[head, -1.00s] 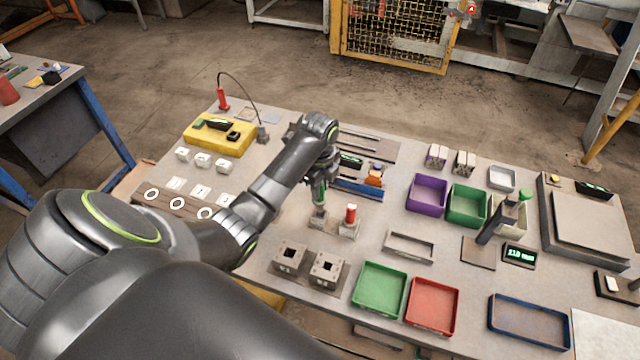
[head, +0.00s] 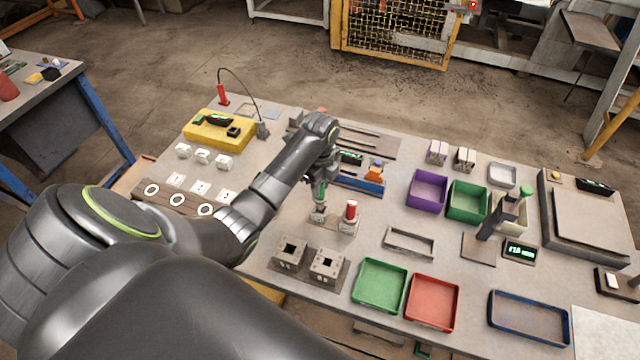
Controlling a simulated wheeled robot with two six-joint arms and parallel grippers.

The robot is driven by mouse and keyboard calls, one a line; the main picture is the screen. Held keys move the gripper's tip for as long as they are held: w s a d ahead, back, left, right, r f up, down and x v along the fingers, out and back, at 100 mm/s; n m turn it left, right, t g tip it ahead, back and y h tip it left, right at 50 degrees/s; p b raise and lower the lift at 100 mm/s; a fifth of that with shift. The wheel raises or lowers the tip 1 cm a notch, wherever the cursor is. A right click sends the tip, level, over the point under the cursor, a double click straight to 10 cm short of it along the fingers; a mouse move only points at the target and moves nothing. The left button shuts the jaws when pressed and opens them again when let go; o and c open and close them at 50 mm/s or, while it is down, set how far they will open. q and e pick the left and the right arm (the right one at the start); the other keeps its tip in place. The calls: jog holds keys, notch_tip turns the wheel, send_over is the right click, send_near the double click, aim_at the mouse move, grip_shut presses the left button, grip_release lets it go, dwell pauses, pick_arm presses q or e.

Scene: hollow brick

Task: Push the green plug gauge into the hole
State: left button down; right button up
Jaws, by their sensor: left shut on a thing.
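My left gripper (head: 321,187) points down over the back of the two small stands in the middle of the table. It is shut on the green plug gauge (head: 320,194), which stands upright at or just above its grey stand (head: 318,217); I cannot tell whether it is still seated. A red plug gauge (head: 351,212) stands upright in the stand beside it. Two grey blocks with dark square holes, the left block (head: 289,254) and the right block (head: 326,266), sit nearer the front edge, apart from the gripper. My right gripper is not in view.
A green tray (head: 379,287) and a red tray (head: 432,303) lie right of the blocks. A grey open frame (head: 409,243) lies behind them. Purple (head: 427,188) and green bins stand farther back. White pieces and rings lie at left, near my arm.

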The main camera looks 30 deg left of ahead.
pick_arm(q)
jog(key=shift+f+b, duration=0.6)
jog(key=shift+f, duration=0.5)
dwell(0.6)
jog(key=shift+f+b, duration=0.7)
jog(key=shift+f, duration=0.55)
jog(key=c, duration=1.1)
grip_release()
jog(key=shift+c, duration=0.2)
